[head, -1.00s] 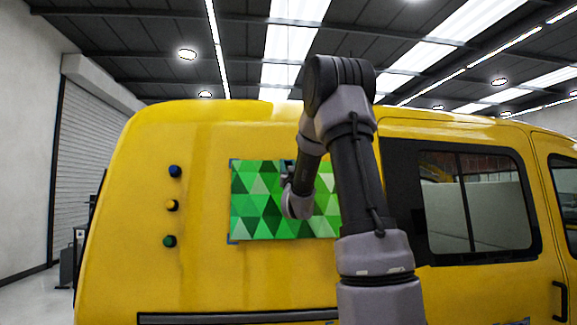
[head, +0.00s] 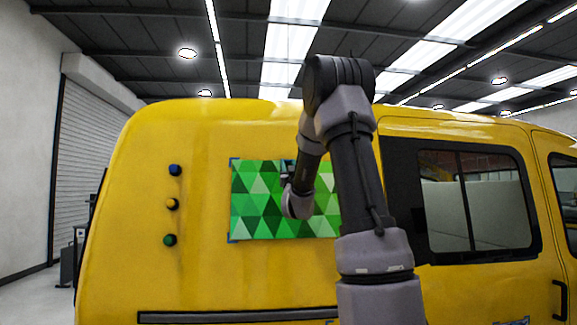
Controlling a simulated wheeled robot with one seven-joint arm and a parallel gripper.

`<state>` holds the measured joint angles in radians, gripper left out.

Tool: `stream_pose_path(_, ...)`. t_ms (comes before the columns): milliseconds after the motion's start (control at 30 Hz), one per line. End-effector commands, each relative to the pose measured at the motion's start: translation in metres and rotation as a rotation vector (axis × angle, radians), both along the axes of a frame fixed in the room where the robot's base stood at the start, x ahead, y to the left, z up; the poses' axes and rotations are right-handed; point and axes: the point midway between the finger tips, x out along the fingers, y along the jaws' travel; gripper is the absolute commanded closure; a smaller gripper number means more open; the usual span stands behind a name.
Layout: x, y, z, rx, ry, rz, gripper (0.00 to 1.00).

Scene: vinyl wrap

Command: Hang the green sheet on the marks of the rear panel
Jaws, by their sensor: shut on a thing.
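The green sheet (head: 258,205), patterned with light and dark triangles, is upright and flat at the side panel of the yellow van (head: 205,270). My arm covers part of the sheet's right side, so the marks there are hidden. I cannot tell whether the sheet touches the panel.
Three round knobs, blue (head: 175,170), yellow (head: 172,204) and green (head: 169,240), stick out of the panel left of the sheet. A dark-framed window (head: 470,200) is to the right. A dark trim strip (head: 230,317) runs below.

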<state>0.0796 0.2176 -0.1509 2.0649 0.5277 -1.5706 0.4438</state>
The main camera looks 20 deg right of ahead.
Motion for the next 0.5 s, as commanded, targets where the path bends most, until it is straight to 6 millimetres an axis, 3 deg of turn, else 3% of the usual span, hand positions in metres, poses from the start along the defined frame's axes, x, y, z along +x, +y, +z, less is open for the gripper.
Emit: stream_pose_path(500,0.0075,-0.0023,-0.0009,0.0,-0.001,0.0,1.0)
